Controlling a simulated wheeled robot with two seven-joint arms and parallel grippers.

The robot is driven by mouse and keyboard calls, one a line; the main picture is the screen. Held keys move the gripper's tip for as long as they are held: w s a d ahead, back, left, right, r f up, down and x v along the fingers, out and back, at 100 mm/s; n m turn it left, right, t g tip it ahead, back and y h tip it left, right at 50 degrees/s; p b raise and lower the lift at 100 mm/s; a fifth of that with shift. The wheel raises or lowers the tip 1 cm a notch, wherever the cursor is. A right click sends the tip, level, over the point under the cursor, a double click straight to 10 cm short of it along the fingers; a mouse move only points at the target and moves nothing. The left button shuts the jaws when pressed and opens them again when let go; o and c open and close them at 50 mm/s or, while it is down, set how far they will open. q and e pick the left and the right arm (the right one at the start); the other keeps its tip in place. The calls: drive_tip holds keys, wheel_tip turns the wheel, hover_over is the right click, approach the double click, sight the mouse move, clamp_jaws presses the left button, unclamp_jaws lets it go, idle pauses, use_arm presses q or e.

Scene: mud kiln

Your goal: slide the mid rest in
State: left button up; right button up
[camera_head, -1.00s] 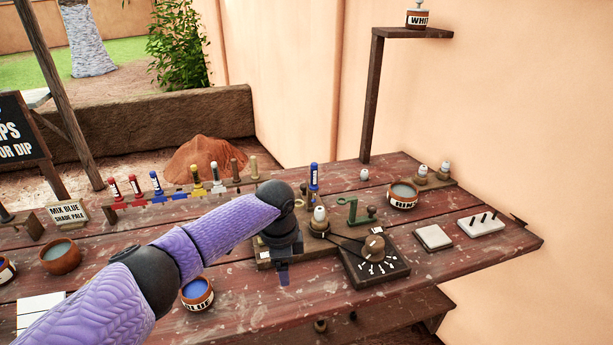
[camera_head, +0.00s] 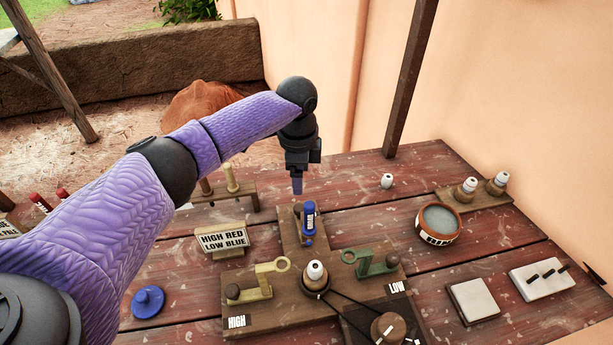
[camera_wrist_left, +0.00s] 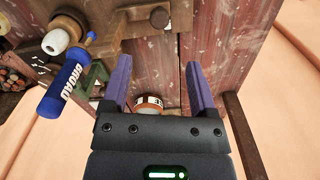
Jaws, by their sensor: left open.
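A T-shaped wooden board (camera_head: 278,305) lies on the table around a spindle with a white top (camera_head: 315,271). A blue piece marked BROAD (camera_head: 309,218) stands on the board's back arm, behind the spindle; I take it for the mid rest. It also shows at the left of the wrist view (camera_wrist_left: 62,88). A yellow rest (camera_head: 264,276) with a ring is on the HIGH side, a green rest (camera_head: 370,264) on the LOW side. My left gripper (camera_head: 297,186) hangs open and empty, apart from the blue piece and above it in the picture. My right gripper is not in view.
A sign (camera_head: 223,240) reading HIGH RED LOW BLUE stands left of the board. A blue lidded disc (camera_head: 148,301), a bowl (camera_head: 438,222), a white tile (camera_head: 473,301) and a pegged white block (camera_head: 541,279) lie around. A dark post (camera_head: 410,80) rises behind the table.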

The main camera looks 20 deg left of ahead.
sight(299, 207)
use_arm(q)
wheel_tip(299, 207, down, 10)
drive_tip(key=b, duration=0.3)
drive_tip(key=shift+r+b, duration=0.1)
drive_tip(key=shift+b, duration=0.2)
clamp_jaws()
idle(1.0)
